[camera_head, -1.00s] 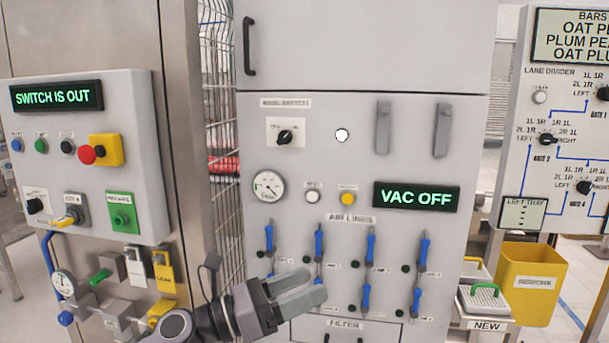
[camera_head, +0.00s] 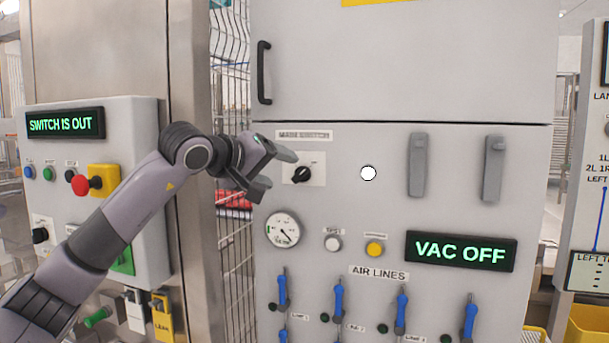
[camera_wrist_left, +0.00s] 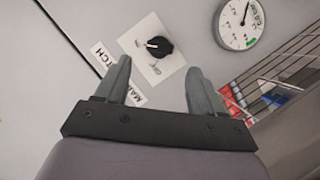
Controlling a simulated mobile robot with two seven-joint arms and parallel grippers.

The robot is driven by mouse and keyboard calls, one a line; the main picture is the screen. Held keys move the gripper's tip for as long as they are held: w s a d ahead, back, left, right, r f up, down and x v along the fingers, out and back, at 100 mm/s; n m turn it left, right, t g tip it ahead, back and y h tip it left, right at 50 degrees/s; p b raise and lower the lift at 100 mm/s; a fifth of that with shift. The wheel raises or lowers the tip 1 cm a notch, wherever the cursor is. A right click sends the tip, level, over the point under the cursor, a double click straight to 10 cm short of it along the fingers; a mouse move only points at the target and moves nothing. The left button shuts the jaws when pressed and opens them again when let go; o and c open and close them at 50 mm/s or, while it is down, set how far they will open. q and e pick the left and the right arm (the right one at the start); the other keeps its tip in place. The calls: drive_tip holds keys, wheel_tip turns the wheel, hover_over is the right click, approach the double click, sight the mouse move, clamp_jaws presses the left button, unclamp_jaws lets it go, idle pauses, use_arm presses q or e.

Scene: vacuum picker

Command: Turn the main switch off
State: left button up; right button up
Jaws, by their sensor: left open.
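The main switch (camera_head: 302,174) is a black rotary knob on a white square plate, on the grey cabinet under a label reading MAIN SWITCH. My left gripper (camera_head: 281,173) is just left of the knob, open and empty, with its fingers pointing toward the plate. In the left wrist view, the knob (camera_wrist_left: 159,46) lies ahead, beyond the gap between the two open fingers (camera_wrist_left: 158,70), and the fingers appear apart from it. The finger on the left partly covers the label. The display (camera_head: 460,251) reads VAC OFF. My right gripper is not in view.
A round gauge (camera_head: 283,230), a white button (camera_head: 332,242) and a yellow button (camera_head: 374,249) sit below the switch. Grey handles (camera_head: 417,166) are to the right. A wire fence (camera_head: 232,210) and a control box with a red button (camera_head: 81,184) stand left.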

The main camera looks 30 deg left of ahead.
sight(297, 175)
use_arm(q)
drive_tip(key=p+x, duration=0.1)
drive_tip(key=x, duration=0.5)
drive_tip(key=shift+w+d+f, duration=0.1)
drive_tip(key=shift+w+f, duration=0.05)
drive_tip(key=shift+w, duration=0.1)
drive_tip(key=c, duration=1.1)
